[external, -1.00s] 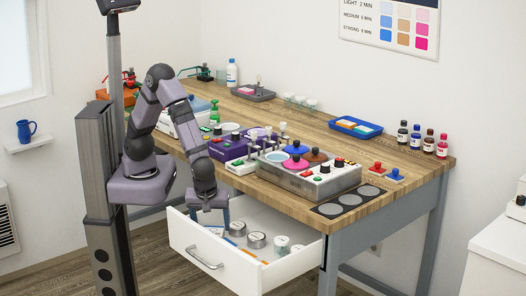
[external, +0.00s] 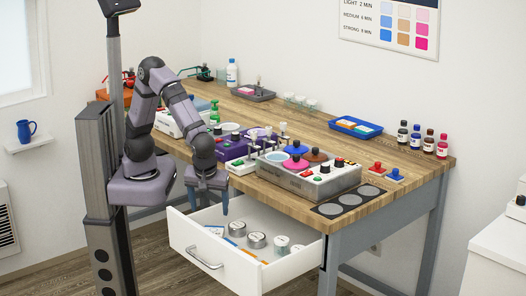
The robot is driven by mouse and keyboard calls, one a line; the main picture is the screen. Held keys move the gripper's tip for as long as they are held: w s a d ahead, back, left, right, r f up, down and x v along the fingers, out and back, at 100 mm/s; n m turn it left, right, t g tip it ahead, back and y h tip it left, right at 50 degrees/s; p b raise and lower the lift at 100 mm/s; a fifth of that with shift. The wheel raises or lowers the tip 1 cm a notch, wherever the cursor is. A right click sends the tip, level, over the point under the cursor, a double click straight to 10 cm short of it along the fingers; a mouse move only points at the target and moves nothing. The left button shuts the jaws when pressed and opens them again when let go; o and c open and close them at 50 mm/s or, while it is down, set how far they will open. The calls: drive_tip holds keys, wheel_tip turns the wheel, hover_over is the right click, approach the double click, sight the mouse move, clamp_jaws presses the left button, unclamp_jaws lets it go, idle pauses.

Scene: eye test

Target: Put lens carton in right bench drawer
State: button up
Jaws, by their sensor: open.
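The bench drawer (external: 226,265) is pulled out under the near end of the wooden bench. Inside, at its left end, lies a small pale box-like item (external: 214,230), which looks like the lens carton; it is too small to read. My gripper (external: 208,211) points down above the drawer's left end, over this pale item. Its jaws are open with nothing between them, and the fingertips are above the drawer's rim.
The bench top (external: 320,128) above carries a grey device with knobs (external: 310,179), a purple box (external: 232,147) and a blue tray (external: 356,127).

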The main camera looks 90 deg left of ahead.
drive_tip(key=s+a+f+m+h, duration=0.1)
drive_tip(key=s+a+m+h, duration=0.1)
drive_tip(key=a+m, duration=0.5)
drive_tip(key=s+a+f+m+h, duration=0.1)
drive_tip(key=a+m+h, duration=0.1)
drive_tip(key=a+m, duration=0.6)
drive_tip(key=shift+s+f+m, duration=0.25)
drive_tip(key=shift+s+m, duration=0.15)
drive_tip(key=shift+m, duration=0.5)
